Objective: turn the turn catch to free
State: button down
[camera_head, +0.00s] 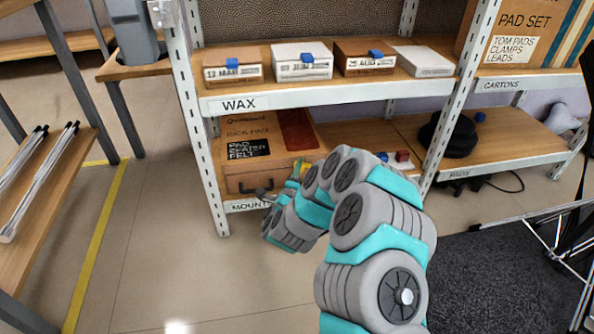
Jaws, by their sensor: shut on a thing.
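A wooden case (236,181) with a "PAD BEATER FELT" label stands on the lower shelf, with a dark handle (256,189) on its front. My grey and teal arm reaches in from the lower right to the case's front right. My gripper (268,197) shows only as a small dark part at the lower front of the case, beside the handle. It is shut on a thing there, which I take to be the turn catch. The catch is hidden by my gripper and arm, so its angle cannot be told.
Boxes with blue clips (302,62) stand on the upper "WAX" shelf (330,93). A white upright (205,165) is left of the case. A dark round item (447,135) sits on the right shelf. Black stands (565,250) are at the right.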

jog(key=shift+f+n+t, duration=0.1)
jog(key=shift+n+t, duration=0.4)
jog(key=shift+n, duration=0.6)
jog(key=shift+c, duration=2.3)
grip_release()
jog(key=shift+s, duration=0.1)
jog(key=s, duration=0.7)
jog(key=shift+s+a, duration=0.25)
jog(key=shift+a, duration=0.15)
jog(key=shift+n, duration=0.3)
